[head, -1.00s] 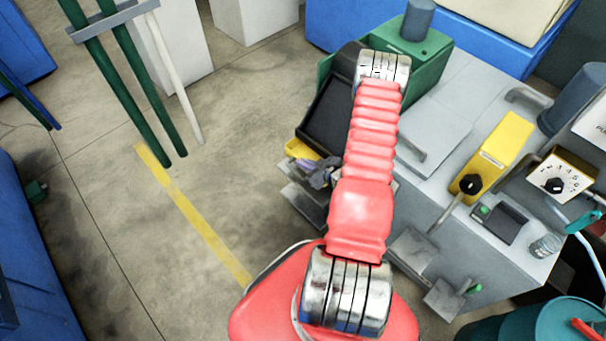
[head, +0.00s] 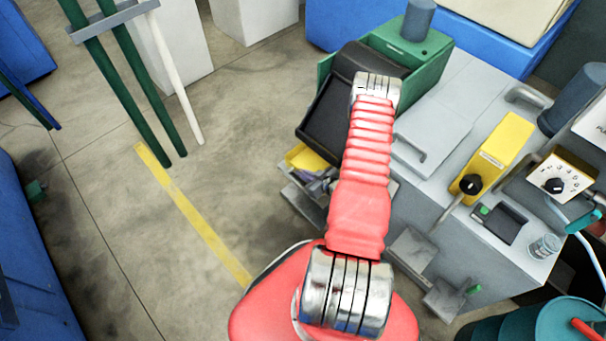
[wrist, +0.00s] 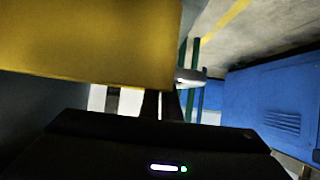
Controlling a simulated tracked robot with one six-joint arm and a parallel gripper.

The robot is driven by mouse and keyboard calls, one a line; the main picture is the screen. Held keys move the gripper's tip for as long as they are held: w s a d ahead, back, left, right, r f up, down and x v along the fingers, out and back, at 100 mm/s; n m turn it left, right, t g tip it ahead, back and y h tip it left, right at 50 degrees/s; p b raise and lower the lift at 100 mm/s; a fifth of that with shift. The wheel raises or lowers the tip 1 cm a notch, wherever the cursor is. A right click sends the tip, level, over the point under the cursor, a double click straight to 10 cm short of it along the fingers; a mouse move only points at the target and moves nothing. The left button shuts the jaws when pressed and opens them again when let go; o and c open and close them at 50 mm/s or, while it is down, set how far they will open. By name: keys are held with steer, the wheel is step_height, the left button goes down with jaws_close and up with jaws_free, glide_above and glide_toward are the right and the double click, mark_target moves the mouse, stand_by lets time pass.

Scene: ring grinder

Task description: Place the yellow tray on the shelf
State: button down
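The yellow tray (head: 309,159) shows in part in the head view, left of my red arm and just below a black block at the arm's far end. In the wrist view a large yellow surface (wrist: 90,40), which looks like the tray, fills the upper left very close to the camera. My gripper (head: 319,183) is a small grey shape right at the tray, partly covered by my arm. In the wrist view dark parts and a grey tip show at the yellow edge. The fingers' gap and any grip are hidden. I cannot make out the shelf for sure.
A grey machine (head: 450,170) with a yellow box (head: 492,155) and a dial stands right of my arm. Grey plates stick out low on its left. A green box (head: 420,60) is behind. Green posts (head: 125,80) stand at left. The floor between is clear.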

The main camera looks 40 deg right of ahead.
steer(key=shift+d+f, duration=0.25)
steer(key=c, duration=2)
jaws_free()
steer(key=shift+f, duration=0.1)
steer(key=v, duration=1.2)
